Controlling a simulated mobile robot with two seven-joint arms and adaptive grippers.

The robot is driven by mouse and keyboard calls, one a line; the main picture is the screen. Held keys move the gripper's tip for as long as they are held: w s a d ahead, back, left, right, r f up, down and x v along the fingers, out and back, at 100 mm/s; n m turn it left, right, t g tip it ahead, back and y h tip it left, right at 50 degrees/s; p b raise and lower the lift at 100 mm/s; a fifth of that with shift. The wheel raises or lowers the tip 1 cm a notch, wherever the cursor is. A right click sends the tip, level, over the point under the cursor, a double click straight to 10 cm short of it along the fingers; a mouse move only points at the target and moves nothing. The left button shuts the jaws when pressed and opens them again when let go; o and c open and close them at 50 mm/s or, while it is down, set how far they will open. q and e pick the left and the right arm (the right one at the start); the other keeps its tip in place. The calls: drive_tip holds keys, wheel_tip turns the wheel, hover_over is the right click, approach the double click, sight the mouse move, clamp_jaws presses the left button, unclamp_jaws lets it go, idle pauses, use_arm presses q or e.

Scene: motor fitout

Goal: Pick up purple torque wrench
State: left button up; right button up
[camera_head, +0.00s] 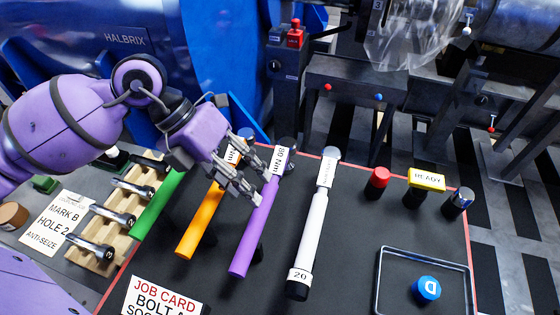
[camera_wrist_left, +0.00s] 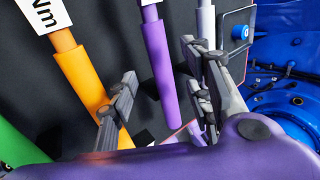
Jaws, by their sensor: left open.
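The purple torque wrench (camera_head: 256,228) lies on the dark work mat, its white-labelled head end toward the back. It also shows in the left wrist view (camera_wrist_left: 160,65), between the spread fingers and apart from them. My left gripper (camera_head: 240,187) is open and empty, above the mat between the orange and purple wrenches near the label end. The same gripper shows in the left wrist view (camera_wrist_left: 165,95) with one finger on the orange wrench's side and the others toward the white wrench. My right gripper is not in view.
An orange wrench (camera_head: 201,225) and a green wrench (camera_head: 157,207) lie left of the purple one, a white wrench (camera_head: 312,225) to its right. A socket rack (camera_head: 112,210) stands at left.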

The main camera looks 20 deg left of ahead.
sight(262, 212)
use_arm(q)
drive_tip(key=x, duration=0.2)
drive_tip(key=s+x, duration=0.1)
drive_tip(key=x, duration=0.4)
drive_tip(key=shift+s, duration=0.15)
drive_tip(key=shift+d+f, duration=0.15)
drive_tip(key=shift+f, duration=0.05)
drive_tip(key=shift+c, duration=0.3)
clamp_jaws()
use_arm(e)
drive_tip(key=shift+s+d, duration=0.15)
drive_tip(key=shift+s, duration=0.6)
